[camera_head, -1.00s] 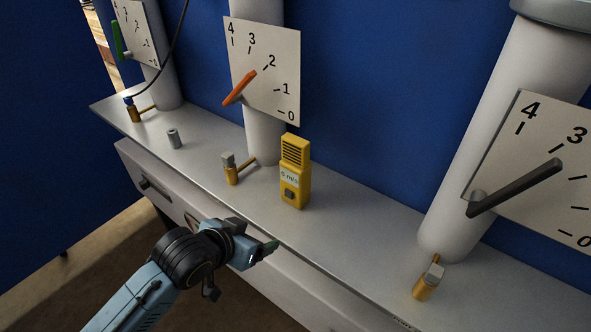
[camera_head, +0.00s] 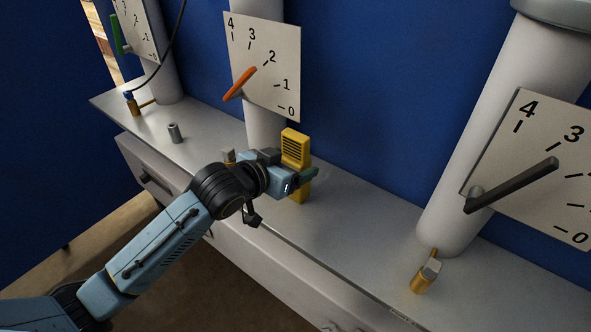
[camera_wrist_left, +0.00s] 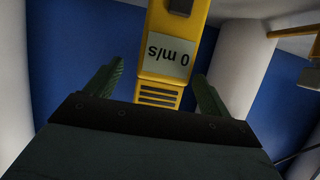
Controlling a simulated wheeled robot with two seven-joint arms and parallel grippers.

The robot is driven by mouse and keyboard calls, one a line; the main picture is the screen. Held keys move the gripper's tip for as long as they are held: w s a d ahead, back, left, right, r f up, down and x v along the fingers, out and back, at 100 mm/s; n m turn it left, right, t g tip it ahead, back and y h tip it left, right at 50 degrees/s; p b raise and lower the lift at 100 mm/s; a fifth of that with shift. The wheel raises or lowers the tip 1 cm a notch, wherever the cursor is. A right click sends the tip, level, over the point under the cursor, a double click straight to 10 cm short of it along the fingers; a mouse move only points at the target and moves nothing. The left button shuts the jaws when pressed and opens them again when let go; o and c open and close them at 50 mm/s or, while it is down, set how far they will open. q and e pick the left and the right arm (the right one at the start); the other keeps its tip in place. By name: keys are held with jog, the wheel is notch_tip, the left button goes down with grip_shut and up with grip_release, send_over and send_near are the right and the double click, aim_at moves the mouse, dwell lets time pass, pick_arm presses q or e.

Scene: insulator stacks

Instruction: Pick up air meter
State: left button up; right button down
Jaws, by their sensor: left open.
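The yellow air meter (camera_head: 296,146) stands upright on the grey shelf, in front of the blue wall. My left gripper (camera_head: 296,172) is open in front of it and hides the meter's middle. In the left wrist view the air meter (camera_wrist_left: 166,58) appears upside down, with a "0 m/s" display, and its grilled end lies between the two green fingers of the left gripper (camera_wrist_left: 160,92). A gap shows on each side of the meter, so the fingers are not closed on it. My right gripper is not in view.
The grey shelf (camera_head: 350,215) holds brass valves (camera_head: 425,275) and a small grey cylinder (camera_head: 174,133). White pipes carry dial boards, one with an orange pointer (camera_head: 240,84) just behind the meter and one with a black pointer (camera_head: 515,184) at right.

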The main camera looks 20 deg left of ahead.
pick_arm(q)
jog(key=x, duration=0.4)
jog(key=shift+w+a+f, duration=0.1)
jog(key=shift+w+f, duration=0.2)
jog(key=shift+w, duration=0.05)
jog(key=c, duration=1.3)
jog(key=shift+s+r, duration=0.1)
jog(key=shift+r, duration=0.05)
